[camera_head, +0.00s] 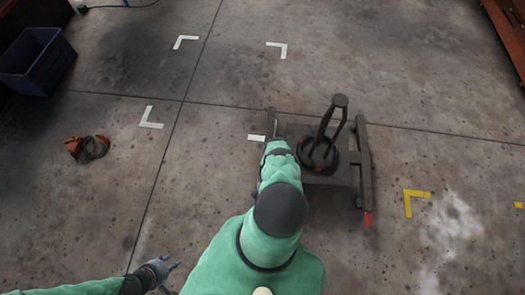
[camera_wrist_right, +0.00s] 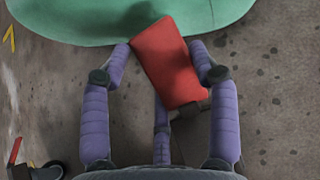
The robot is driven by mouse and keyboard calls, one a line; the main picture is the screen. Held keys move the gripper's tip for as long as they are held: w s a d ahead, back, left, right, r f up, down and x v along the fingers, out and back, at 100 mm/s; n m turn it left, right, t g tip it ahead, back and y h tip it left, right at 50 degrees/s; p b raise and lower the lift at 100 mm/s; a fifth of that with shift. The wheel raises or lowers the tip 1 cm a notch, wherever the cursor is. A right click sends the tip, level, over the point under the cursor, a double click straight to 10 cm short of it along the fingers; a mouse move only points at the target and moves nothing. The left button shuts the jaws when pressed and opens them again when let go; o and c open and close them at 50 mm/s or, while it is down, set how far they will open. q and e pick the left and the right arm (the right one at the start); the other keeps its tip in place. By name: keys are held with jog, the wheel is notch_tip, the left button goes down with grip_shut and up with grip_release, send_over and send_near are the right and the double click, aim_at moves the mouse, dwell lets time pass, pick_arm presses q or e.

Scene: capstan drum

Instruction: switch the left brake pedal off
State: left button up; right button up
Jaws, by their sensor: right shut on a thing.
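The capstan drum (camera_head: 318,152) with its upright post sits on a dark wheeled frame (camera_head: 364,165) right of centre in the head view. A red pedal (camera_head: 367,219) shows at the frame's near right corner. In the right wrist view, a red pedal pad (camera_wrist_right: 168,62) lies between the purple fingers of my right gripper (camera_wrist_right: 161,47), which is shut on it. I take this pad for the left brake pedal. My green arm hides that gripper and pedal in the head view. My left gripper (camera_head: 170,278) is open and empty at the lower left, away from the frame.
A blue crate (camera_head: 37,62) and an orange object (camera_head: 88,147) are on the left. White corner marks (camera_head: 151,118) and a yellow mark (camera_head: 414,200) lie on the floor. A red-brown structure (camera_head: 508,35) stands top right. The floor around the frame is mostly clear.

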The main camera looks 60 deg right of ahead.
jog(key=shift+w, duration=0.1)
jog(key=o, duration=1.7)
jog(key=v, duration=1.2)
